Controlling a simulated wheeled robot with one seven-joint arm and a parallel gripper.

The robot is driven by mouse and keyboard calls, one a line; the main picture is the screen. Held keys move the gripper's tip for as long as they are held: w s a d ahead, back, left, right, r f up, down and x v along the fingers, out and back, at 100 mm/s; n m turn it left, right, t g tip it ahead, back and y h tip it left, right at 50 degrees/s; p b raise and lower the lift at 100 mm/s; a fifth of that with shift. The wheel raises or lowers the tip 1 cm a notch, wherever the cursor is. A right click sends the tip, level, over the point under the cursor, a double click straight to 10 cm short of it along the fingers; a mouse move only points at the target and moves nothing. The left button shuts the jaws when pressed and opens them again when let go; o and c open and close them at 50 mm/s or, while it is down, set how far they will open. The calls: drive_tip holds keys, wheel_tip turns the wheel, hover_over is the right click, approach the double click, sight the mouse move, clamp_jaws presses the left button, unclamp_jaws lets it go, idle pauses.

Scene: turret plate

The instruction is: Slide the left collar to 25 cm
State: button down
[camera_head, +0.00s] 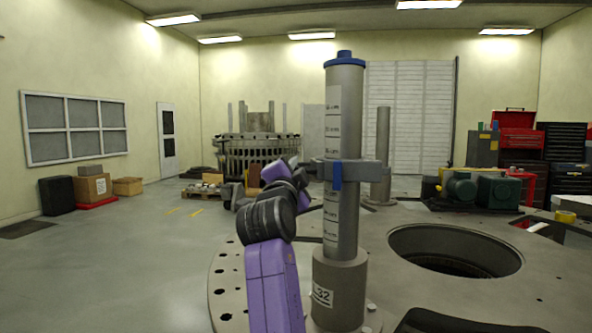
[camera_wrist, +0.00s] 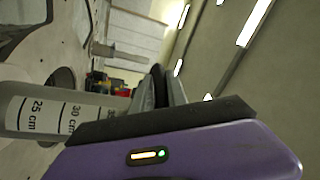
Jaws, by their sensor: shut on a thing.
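The collar (camera_head: 350,173) is a grey ring around the upright metal post (camera_head: 341,115), with a blue tab on its front and lugs to both sides. It sits about mid-height on the post. The post carries a printed centimetre scale; its figures are too small to read in the head view. In the wrist view the scale (camera_wrist: 56,116) shows 25 cm and 30 cm, with a further mark partly covered by my gripper. My gripper (camera_head: 312,170) is at the collar's left side, shut on it. The fingers (camera_wrist: 163,88) show in the wrist view; the collar is not clear there.
The post stands in a base marked 32 (camera_head: 338,275) on a round plate (camera_head: 225,290) with holes along its rim. A large round opening (camera_head: 455,250) lies to the right. A second post (camera_head: 383,145) stands behind. Green machinery (camera_head: 497,190) is farther right.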

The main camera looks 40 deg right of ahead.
drive_tip(key=shift+a+f, duration=0.1)
wheel_tip(320, 180, down, 20)
drive_tip(key=b, duration=1.9)
drive_tip(key=shift+f, duration=0.25)
drive_tip(key=c, duration=1.3)
unclamp_jaws()
drive_tip(key=shift+c, duration=0.2)
drive_tip(key=v, duration=0.7)
drive_tip(key=shift+s+a+p, duration=0.25)
drive_tip(key=shift+a+p, duration=0.05)
